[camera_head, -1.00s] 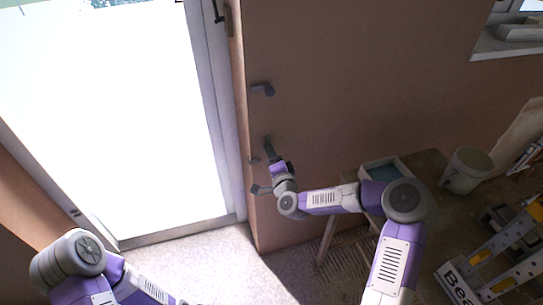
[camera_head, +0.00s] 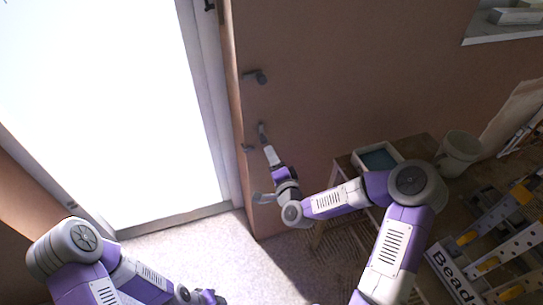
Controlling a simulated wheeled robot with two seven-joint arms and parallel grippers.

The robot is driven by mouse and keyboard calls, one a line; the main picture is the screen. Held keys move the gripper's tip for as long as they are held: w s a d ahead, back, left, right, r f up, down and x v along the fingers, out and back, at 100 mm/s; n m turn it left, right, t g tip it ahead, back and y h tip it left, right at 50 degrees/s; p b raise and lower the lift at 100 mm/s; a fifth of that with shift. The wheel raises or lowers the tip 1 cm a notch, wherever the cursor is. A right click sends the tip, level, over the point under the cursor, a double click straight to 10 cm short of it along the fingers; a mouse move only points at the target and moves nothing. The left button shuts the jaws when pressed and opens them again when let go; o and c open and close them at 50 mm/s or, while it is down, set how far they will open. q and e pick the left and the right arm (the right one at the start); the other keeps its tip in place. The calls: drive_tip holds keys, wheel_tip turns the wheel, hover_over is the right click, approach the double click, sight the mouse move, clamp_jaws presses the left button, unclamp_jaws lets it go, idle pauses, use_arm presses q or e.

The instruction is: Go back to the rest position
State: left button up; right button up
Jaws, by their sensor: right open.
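My right gripper (camera_head: 260,173) is in front of the brown wall, right of the bright doorway. Its two fingers are spread apart, with nothing seen between them. The upper finger points up toward a small dark fitting; I cannot tell whether they touch. My left arm (camera_head: 70,248) is folded low at the left. The far end of that arm (camera_head: 205,297) shows small and dark at the bottom edge, and its finger opening cannot be made out.
A dark hook-like fitting (camera_head: 256,77) sticks out of the wall (camera_head: 350,70). A tray (camera_head: 358,154) and a bucket (camera_head: 458,154) stand on a wooden bench at right. A ladder (camera_head: 495,240) lies at lower right. Floor (camera_head: 190,250) before the doorway is clear.

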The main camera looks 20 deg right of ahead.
idle(0.3)
drive_tip(key=s+a+f+n+g+y+p, duration=0.2)
drive_tip(key=s+a+f+n+g, duration=0.25)
drive_tip(key=f, duration=0.35)
drive_tip(key=s+a+f+n+g+y+p, duration=0.2)
drive_tip(key=s+a+f+n+g, duration=0.1)
drive_tip(key=s+a+f+g, duration=0.3)
drive_tip(key=s+d+f+n+g+p, duration=0.1)
drive_tip(key=s+f+n+g, duration=0.1)
drive_tip(key=s, duration=0.7)
drive_tip(key=s+f+n+g+p, duration=0.2)
drive_tip(key=s+f+g, duration=0.3)
drive_tip(key=s, duration=0.4)
drive_tip(key=shift+s+d+f+n, duration=0.25)
drive_tip(key=shift+d+f+n, duration=0.1)
drive_tip(key=shift+f, duration=0.2)
